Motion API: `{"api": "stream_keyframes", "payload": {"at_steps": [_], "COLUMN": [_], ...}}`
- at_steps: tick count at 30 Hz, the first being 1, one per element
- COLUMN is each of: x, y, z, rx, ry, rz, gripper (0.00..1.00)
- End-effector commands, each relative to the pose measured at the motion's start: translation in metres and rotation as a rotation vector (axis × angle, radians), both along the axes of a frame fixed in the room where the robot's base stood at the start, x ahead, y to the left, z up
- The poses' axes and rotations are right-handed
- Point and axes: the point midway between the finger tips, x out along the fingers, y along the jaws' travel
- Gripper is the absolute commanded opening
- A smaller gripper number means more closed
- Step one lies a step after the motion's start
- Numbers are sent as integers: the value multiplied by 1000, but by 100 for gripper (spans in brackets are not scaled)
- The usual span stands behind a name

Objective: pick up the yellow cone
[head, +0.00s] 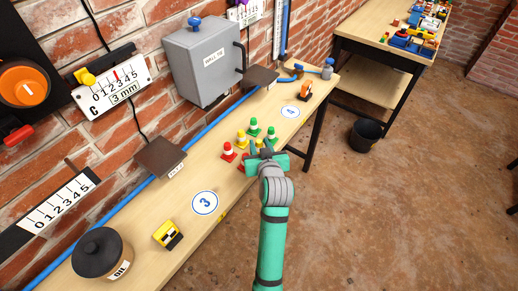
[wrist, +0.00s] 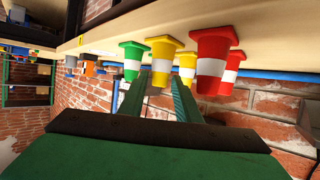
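Two yellow cones with white bands stand on the wooden bench. In the wrist view, which looks upside down, the larger, nearer yellow cone (wrist: 161,52) appears in line with the gap between my fingertips, and the other yellow cone (wrist: 187,62) is behind to its right. In the head view one yellow cone (head: 242,141) shows clear, and the other yellow cone (head: 258,143) is partly hidden by my gripper (head: 267,155). My gripper is open, its two green fingers (wrist: 159,88) apart with nothing seen held. I cannot tell whether they touch the cone.
Red cones (head: 229,152) and green cones (head: 254,128) crowd around the yellow ones. In the wrist view a red cone (wrist: 212,62) is close on the right and a green cone (wrist: 132,62) on the left.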

Motion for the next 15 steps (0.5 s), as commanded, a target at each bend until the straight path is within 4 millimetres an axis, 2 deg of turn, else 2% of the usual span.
{"api": "stream_keyframes", "payload": {"at_steps": [5, 13, 15], "x": [16, 18, 18], "y": [3, 3, 3], "z": [-7, -8, -8], "rx": [0, 0, 0], "ry": [0, 0, 0], "rz": [0, -1, 0], "gripper": [30, 30, 13]}}
